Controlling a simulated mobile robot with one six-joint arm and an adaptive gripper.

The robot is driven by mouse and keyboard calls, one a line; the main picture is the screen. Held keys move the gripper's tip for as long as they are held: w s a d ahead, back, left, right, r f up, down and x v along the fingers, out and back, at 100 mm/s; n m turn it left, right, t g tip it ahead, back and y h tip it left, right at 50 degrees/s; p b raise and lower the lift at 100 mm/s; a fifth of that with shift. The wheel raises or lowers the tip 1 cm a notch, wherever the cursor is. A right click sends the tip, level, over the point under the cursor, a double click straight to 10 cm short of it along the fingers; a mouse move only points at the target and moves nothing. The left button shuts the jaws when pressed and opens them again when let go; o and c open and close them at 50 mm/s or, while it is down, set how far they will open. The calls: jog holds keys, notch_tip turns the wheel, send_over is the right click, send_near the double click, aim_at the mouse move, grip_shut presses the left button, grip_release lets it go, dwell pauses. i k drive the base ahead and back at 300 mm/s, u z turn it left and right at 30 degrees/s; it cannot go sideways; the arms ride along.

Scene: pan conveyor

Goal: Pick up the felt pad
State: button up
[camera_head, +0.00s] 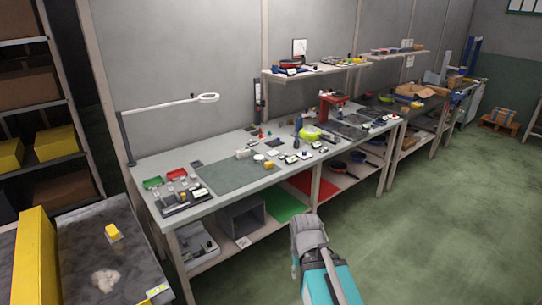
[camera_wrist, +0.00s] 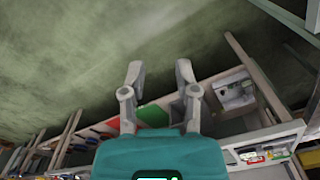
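My gripper (camera_wrist: 159,72) shows in the wrist view with its two grey fingers spread apart and nothing between them. It is over the green floor, with the workbench's lower shelves behind and below the fingers in the picture. In the head view my teal and grey arm (camera_head: 328,277) is in front of the bench, clear of it. I cannot pick out the felt pad for certain. A flat grey-green mat (camera_head: 232,174) lies on the bench top, and small dark flat pieces lie near it, too small to identify.
The long workbench (camera_head: 142,169) carries many small parts, red and green trays and a lamp on an arm (camera_head: 165,106). At lower left a dark surface (camera_head: 80,245) holds a yellow block (camera_head: 113,232) and a pale patch (camera_head: 105,280). The floor (camera_head: 450,230) at right is clear.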

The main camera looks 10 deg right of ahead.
aim_at(269, 165)
jog(key=k, duration=0.65)
jog(key=z, duration=0.2)
jog(key=i, duration=0.5)
jog(key=z, duration=0.65)
jog(key=i, duration=1.3)
jog(key=u, duration=0.7)
jog(key=i, duration=0.65)
jog(key=u, duration=0.55)
